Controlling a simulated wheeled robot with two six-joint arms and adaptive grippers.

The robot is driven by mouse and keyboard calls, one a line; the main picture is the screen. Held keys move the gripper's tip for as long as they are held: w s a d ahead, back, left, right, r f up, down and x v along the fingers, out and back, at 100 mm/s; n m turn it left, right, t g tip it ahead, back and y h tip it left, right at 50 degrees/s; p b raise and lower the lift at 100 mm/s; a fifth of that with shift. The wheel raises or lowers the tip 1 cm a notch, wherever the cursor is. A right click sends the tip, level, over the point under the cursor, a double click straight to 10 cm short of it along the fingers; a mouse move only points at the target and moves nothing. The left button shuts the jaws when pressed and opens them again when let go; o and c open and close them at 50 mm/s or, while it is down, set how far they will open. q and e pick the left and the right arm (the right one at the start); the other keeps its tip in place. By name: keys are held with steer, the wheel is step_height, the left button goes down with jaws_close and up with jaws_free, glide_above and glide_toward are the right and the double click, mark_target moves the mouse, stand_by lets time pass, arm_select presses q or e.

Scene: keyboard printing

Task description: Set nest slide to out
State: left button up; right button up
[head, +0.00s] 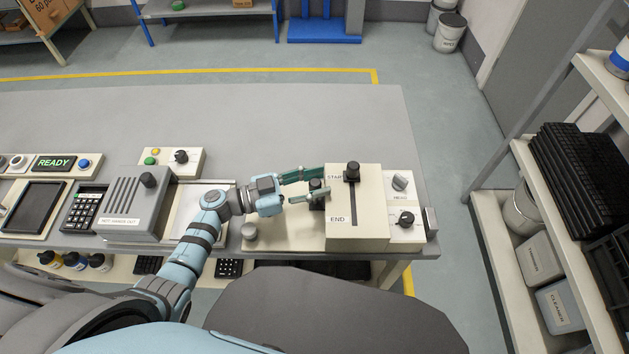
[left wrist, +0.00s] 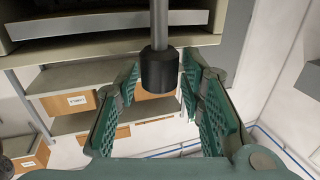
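My left gripper (head: 318,183) is open in the head view, with its green fingers on either side of a black knob (head: 317,198) beside the START/END box. In the left wrist view, a black knob (left wrist: 159,70) on a grey rod stands between the spread fingers, with a gap on both sides. No readable label marks this knob as the nest slide, and the fingers partly hide it in the head view. My right gripper is not in view.
The cream START/END box (head: 370,225) has a black slider knob (head: 352,170) at its START end. Right of it is a panel with a HEAD dial (head: 406,218). A grey vented cover (head: 130,210) stands to the left. The rear of the table (head: 250,120) is clear.

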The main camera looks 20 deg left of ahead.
arm_select(q)
jaws_close()
steer(key=s+a, duration=0.1)
steer(key=a, duration=0.2)
steer(key=s+a, duration=0.1)
steer(key=a, duration=0.3)
steer(key=s+a, duration=0.1)
steer(key=a, duration=0.3)
steer(key=shift+a+b, duration=0.15)
steer(key=shift+b, duration=0.2)
steer(key=shift+o, duration=2.2)
jaws_free()
step_height(320, 180, up, 10)
steer(key=shift+w, duration=0.1)
